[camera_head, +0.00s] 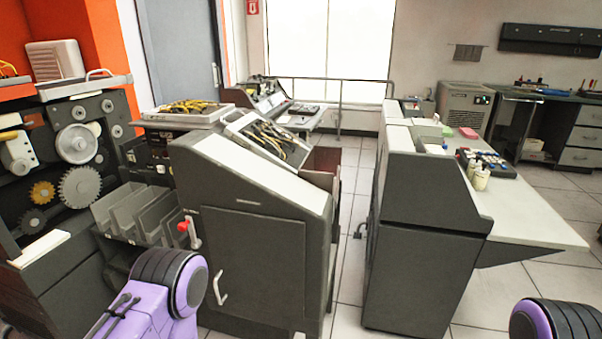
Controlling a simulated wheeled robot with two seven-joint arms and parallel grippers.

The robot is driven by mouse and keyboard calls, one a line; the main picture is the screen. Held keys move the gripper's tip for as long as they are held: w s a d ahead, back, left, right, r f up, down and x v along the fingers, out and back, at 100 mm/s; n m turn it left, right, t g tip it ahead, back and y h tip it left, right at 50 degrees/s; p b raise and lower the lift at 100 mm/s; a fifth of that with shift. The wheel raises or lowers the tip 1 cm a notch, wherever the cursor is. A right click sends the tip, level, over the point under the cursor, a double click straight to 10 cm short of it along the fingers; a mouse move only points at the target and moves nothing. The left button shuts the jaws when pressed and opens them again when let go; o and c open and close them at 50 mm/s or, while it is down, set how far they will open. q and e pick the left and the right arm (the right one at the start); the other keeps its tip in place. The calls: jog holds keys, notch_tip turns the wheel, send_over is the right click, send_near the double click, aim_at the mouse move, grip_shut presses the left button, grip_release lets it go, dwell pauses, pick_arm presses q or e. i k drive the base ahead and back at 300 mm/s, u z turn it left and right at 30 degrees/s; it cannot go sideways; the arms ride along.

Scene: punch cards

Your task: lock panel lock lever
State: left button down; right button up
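A lever with a red knob and a pale metal arm (195,241) sticks out at the left edge of the dark grey machine cabinet (262,225) in the middle. The red knob (183,227) points up and to the left. A door panel (252,262) with a white curved handle (219,288) fills the cabinet's front and looks closed. Purple and black parts of my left arm (165,295) show at the bottom left, below the lever. Part of my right arm (560,322) shows at the bottom right. Neither gripper's fingers are in view.
A machine with gears (80,187) and grey trays (140,215) stands on the left, close to the lever. A second dark cabinet (420,240) with a white worktop (530,215) stands to the right. Tiled floor (350,265) is clear between the two cabinets.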

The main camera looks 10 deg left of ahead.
aim_at(197, 243)
jog(key=k, duration=0.65)
jog(key=u, duration=0.3)
jog(key=i, duration=0.3)
jog(key=u, duration=0.8)
jog(key=i, duration=1.1)
jog(key=z, duration=0.55)
